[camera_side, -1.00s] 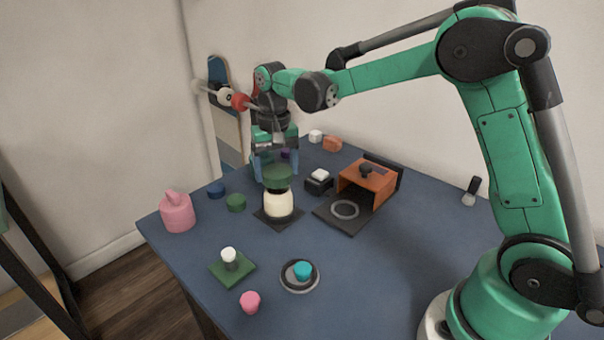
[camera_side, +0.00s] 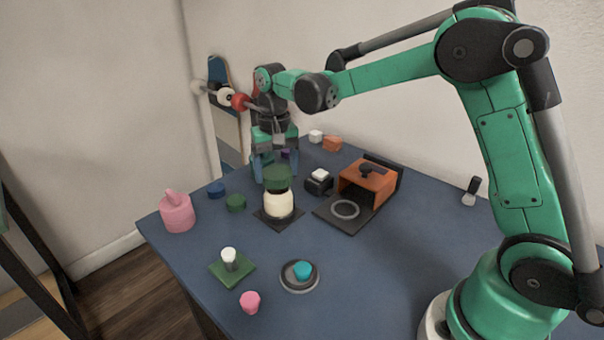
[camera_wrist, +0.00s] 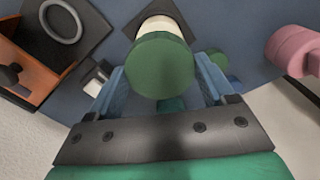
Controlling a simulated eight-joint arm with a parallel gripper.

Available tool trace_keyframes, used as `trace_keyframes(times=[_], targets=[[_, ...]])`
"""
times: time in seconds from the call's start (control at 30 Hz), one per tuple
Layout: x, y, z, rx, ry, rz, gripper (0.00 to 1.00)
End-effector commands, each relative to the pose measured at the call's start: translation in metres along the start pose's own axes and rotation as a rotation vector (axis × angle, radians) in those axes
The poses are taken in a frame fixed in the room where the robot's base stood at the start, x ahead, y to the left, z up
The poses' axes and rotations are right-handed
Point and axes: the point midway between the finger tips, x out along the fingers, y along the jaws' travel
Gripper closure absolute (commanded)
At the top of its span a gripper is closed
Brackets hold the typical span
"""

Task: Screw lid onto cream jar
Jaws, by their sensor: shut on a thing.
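The cream jar (camera_side: 279,207) stands upright on a dark square pad (camera_side: 278,221) near the middle of the table. It has a pale body and a dark neck. The round green lid (camera_side: 277,178) is at the top of the jar, looking level and in line with it; whether its thread has caught cannot be told. My gripper (camera_side: 274,175) points down from above, shut on the lid. In the wrist view the lid (camera_wrist: 160,65) sits between my two blue fingers (camera_wrist: 162,68) and covers most of the jar (camera_wrist: 166,24).
A blue disc (camera_side: 217,190) and a green disc (camera_side: 236,202) lie left of the jar, with a pink jar (camera_side: 178,213) beyond. An orange box-like device (camera_side: 367,184) and a small black holder (camera_side: 319,185) stand right.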

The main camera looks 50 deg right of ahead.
Motion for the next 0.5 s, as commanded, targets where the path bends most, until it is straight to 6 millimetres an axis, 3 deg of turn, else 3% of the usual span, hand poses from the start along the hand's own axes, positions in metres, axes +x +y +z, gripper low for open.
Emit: trace_keyframes(times=[0.5], targets=[[0.0106,-0.0001,-0.0002,0.000,0.000,0.000,0.73]])
